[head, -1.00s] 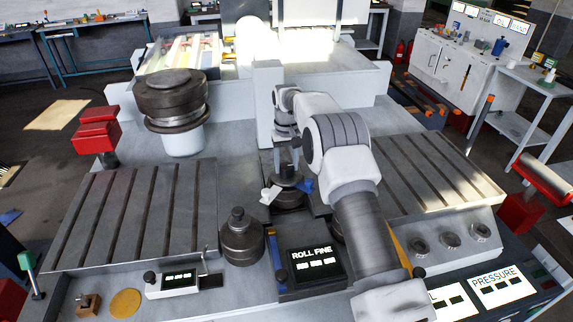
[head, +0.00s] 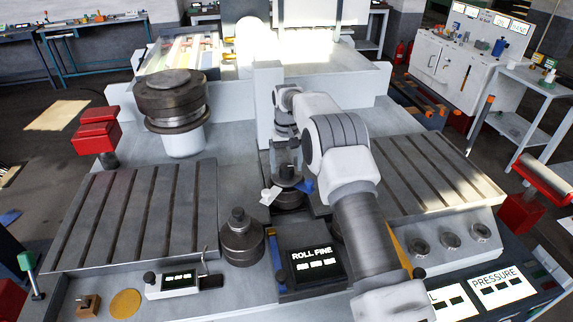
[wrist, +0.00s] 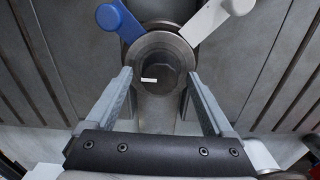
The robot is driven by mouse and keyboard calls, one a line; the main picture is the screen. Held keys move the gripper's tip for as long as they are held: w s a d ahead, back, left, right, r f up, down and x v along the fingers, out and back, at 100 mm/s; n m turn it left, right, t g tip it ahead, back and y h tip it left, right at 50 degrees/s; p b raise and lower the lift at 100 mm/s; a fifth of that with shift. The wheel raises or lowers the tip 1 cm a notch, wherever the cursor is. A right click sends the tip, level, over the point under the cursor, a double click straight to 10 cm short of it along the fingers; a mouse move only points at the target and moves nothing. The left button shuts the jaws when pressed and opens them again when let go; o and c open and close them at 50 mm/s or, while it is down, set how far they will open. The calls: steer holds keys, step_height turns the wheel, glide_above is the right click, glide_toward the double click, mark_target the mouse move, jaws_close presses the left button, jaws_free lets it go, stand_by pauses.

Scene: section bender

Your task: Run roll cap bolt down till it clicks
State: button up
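The roll cap bolt (wrist: 160,80) shows in the wrist view as a dark, faceted head with a small white mark, inside a round grey collar (wrist: 141,50). My gripper (wrist: 160,76) is open, one finger on each side of the bolt head, with a narrow gap seeming to show at both sides. In the head view my gripper (head: 287,160) points down over the dark roll (head: 290,198) at the middle of the machine. A blue lever (wrist: 120,20) and a white lever (wrist: 217,18) stick out from the collar. The fingertips' exact depth is hard to tell.
A second dark roll with a bolt (head: 241,240) stands nearer, to the left. A ROLL FINE display (head: 315,263) is in front. A large dark roll (head: 172,98) is behind left. Slotted tables (head: 135,215) lie on both sides.

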step_height(320, 180, up, 17)
steer(key=p, duration=0.2)
steer(key=shift+r, duration=0.2)
stand_by(0.5)
step_height(320, 180, up, 12)
steer(key=t, duration=0.2)
glide_above(287, 166)
steer(key=s+d, duration=0.4)
steer(key=s, duration=0.3)
steer(key=s+d+r+t, duration=0.1)
steer(key=s+d+r, duration=0.15)
steer(key=s, duration=0.35)
steer(key=s+d+r, duration=0.2)
steer(key=s+r, duration=0.1)
steer(key=s, duration=0.2)
steer(key=s+d+f+t, duration=0.1)
steer(key=s+f, duration=0.2)
steer(key=s, duration=0.5)
steer(key=s+d+f+m, duration=0.1)
steer(key=s+d+f, duration=0.1)
steer(key=s, duration=0.6)
steer(key=s+d+f+t, duration=0.1)
steer(key=s+f, duration=0.3)
steer(key=s, duration=0.5)
steer(key=shift+d+m+t, duration=0.3)
steer(key=shift+d, duration=0.25)
